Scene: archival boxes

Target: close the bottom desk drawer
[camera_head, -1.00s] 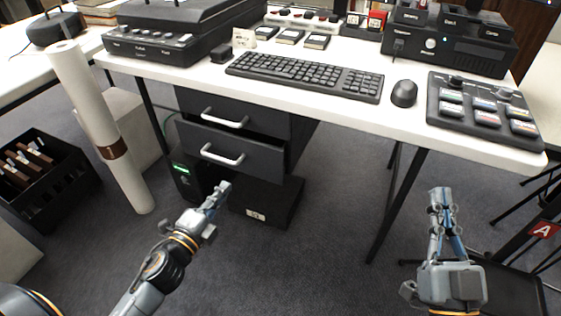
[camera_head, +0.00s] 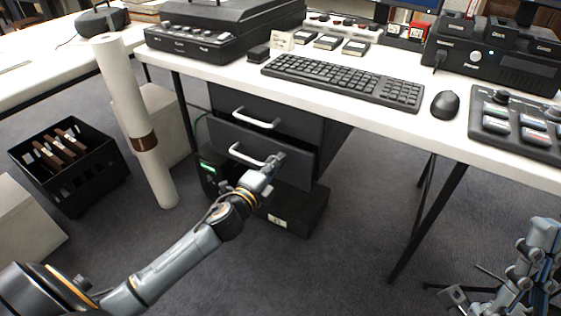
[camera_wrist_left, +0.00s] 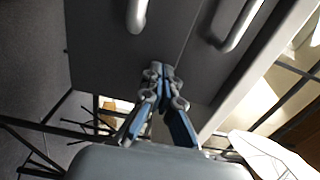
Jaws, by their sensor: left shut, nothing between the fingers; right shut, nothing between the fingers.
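The bottom desk drawer (camera_head: 293,161) is dark grey with a silver bar handle and sits under the desk below the upper drawer (camera_head: 290,124). It stands out slightly from the front of the upper drawer. My left gripper (camera_head: 277,158) is shut and empty, right at the bottom drawer's front, beside the right end of its handle (camera_head: 247,154). In the left wrist view the shut fingers (camera_wrist_left: 162,72) are against or very near the dark drawer front (camera_wrist_left: 190,80); I cannot tell if they touch. My right gripper (camera_head: 545,228) is shut and empty at the right edge.
The white desk (camera_head: 400,125) carries a keyboard (camera_head: 340,82) and a mouse (camera_head: 445,104). A dark box (camera_head: 295,212) lies on the floor below the drawers. A white roll (camera_head: 130,110) and a black crate (camera_head: 75,185) stand left. Carpet is clear in front.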

